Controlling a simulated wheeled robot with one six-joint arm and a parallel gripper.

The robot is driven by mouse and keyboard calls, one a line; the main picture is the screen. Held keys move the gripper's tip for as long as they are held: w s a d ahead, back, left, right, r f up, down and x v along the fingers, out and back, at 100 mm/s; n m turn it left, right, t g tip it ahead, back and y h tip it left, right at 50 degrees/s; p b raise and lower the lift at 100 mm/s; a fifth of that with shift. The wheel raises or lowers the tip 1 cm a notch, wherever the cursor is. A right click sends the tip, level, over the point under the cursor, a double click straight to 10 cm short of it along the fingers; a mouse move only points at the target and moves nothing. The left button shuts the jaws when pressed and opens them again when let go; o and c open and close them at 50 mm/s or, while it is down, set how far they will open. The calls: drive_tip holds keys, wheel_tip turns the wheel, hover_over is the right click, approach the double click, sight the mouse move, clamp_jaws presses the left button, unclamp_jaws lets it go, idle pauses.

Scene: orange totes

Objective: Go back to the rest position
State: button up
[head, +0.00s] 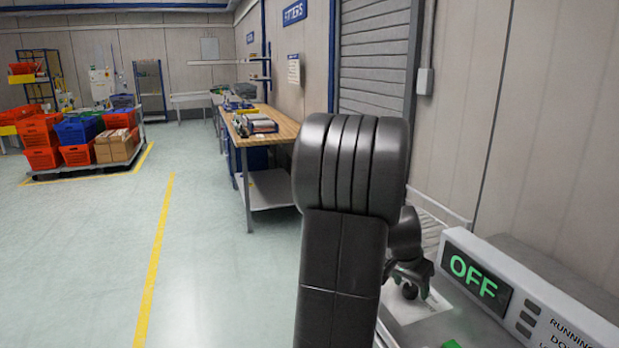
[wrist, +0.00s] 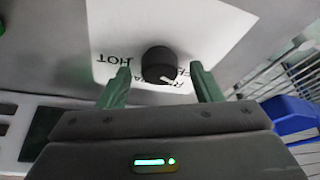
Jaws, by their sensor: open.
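My gripper (wrist: 160,84) is open in the wrist view, its two green fingers apart. A black round knob (wrist: 158,64) on a white label plate (wrist: 200,30) shows between the fingertips; I cannot tell whether they touch it. The label reads "HOT" on one side. In the head view, my dark arm stands in the middle and hides part of the scene. The knob (head: 409,291) shows small below my wrist there, on the grey machine (head: 560,262). The machine's display (head: 474,276) reads "OFF" in green.
A wooden workbench (head: 285,128) with items on it runs along the wall behind my arm. Orange and blue totes (head: 80,131) stand on a cart at the left. The floor (head: 100,250) between is clear. A blue object (wrist: 288,112) is at the wrist view's right.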

drive_tip(key=shift+w+m+g+h, duration=0.1)
drive_tip(key=shift+m+g+h, duration=0.35)
drive_tip(key=shift+m, duration=0.95)
